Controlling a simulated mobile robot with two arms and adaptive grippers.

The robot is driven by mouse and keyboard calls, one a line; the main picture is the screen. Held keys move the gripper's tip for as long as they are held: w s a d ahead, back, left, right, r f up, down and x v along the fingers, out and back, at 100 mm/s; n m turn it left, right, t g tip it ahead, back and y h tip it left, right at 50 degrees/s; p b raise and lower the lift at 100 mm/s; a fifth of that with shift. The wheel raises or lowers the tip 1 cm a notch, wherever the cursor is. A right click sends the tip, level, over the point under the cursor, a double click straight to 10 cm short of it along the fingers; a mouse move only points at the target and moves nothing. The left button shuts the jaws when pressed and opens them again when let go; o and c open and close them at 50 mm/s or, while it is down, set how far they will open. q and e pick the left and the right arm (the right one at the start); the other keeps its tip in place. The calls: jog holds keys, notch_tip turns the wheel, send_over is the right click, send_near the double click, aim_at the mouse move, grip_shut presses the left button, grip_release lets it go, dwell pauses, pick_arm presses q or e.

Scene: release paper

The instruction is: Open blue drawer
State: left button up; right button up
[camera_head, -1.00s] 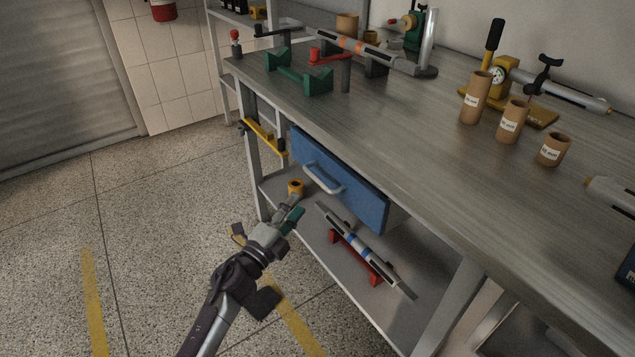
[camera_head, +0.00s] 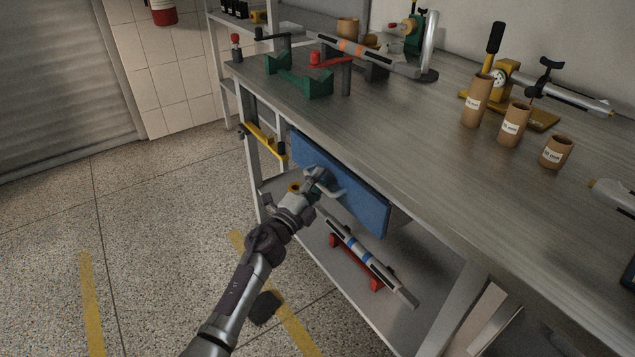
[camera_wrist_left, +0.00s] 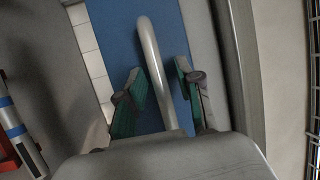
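The blue drawer (camera_head: 358,203) sits under the edge of the workbench and looks closed or nearly so. Its light grey bar handle (camera_head: 333,189) stands out from the front. My left gripper (camera_head: 316,178) is at the handle in the head view. In the left wrist view the left gripper (camera_wrist_left: 160,88) is open, with a green-padded finger on each side of the handle (camera_wrist_left: 153,60). A gap shows between the handle and each finger. The blue drawer front (camera_wrist_left: 120,40) lies behind them. My right gripper is not in view.
The grey workbench top (camera_head: 420,130) carries cardboard tubes (camera_head: 515,124), a green stand (camera_head: 300,80) and other tools. A lower shelf (camera_head: 335,262) holds a striped rod on a red stand (camera_head: 352,264).

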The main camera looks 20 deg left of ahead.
pick_arm(q)
grip_shut()
jog(key=shift+s+a, duration=0.1)
jog(key=shift+s, duration=0.05)
jog(key=s+a+p, duration=0.3)
jog(key=s+a, duration=1.3)
jog(key=s, duration=0.5)
jog(key=shift+a+p, duration=0.25)
jog(key=shift+p, duration=0.1)
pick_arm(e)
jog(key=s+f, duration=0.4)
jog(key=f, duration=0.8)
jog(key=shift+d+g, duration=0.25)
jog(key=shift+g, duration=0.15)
